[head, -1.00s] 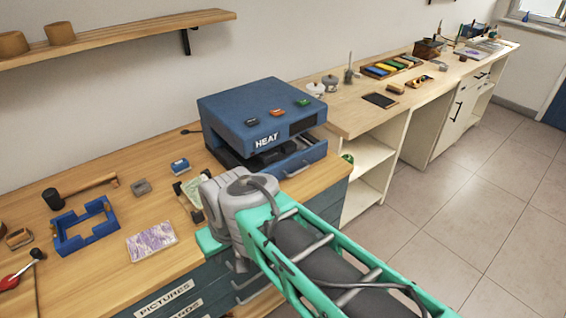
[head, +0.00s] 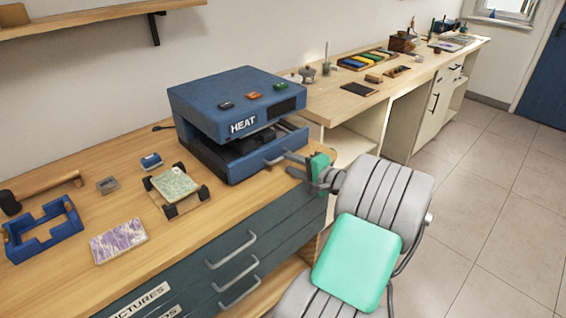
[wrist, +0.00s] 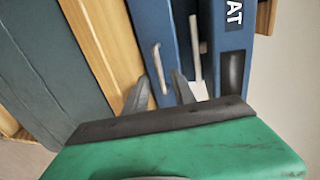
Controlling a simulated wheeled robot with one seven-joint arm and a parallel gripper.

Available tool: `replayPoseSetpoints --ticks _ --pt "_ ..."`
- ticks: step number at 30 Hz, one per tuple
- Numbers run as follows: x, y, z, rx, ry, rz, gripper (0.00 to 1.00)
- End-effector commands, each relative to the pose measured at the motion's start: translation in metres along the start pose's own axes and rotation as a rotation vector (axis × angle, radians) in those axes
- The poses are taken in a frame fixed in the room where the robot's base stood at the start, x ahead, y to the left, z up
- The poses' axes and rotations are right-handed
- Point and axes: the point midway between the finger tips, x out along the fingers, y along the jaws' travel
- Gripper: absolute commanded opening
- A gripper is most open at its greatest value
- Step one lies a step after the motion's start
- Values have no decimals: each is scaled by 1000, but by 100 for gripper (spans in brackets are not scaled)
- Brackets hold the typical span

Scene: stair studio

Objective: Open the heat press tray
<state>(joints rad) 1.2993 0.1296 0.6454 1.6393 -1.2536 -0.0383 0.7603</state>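The blue heat press (head: 238,105), marked HEAT, stands on the wooden worktop. Its blue tray (head: 280,147), with a dark inside, lies under the upper body, its front standing slightly forward. I cannot tell how far out it is. A grey bar handle (head: 284,158) is on the tray front. My gripper (head: 302,167) is at the right end of this handle. In the wrist view its two dark fingers are apart, and the handle (wrist: 159,66) runs to between their tips. I see no clear contact.
Below the worktop are dark drawers with grey handles (head: 232,250). A green patterned tile on a small stand (head: 175,190), a purple patterned tile (head: 119,240) and a blue frame (head: 42,230) lie left of the press. Floor at right is clear.

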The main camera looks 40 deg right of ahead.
Motion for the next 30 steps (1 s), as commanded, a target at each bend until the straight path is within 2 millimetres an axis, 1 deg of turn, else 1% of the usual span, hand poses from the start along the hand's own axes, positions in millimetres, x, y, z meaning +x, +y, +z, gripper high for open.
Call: replayPoseSetpoints --ticks 1,3,6,9,16,27,30 --pt "11 0 1 -2 -4 1 31" --pt "24 0 1 -3 -4 1 31" --pt "37 0 1 -3 -3 2 31" --pt "43 0 0 -3 0 2 31" --pt "44 0 0 -4 1 3 31" --pt "43 0 0 -4 0 3 0" --pt "43 0 0 -4 0 3 0"
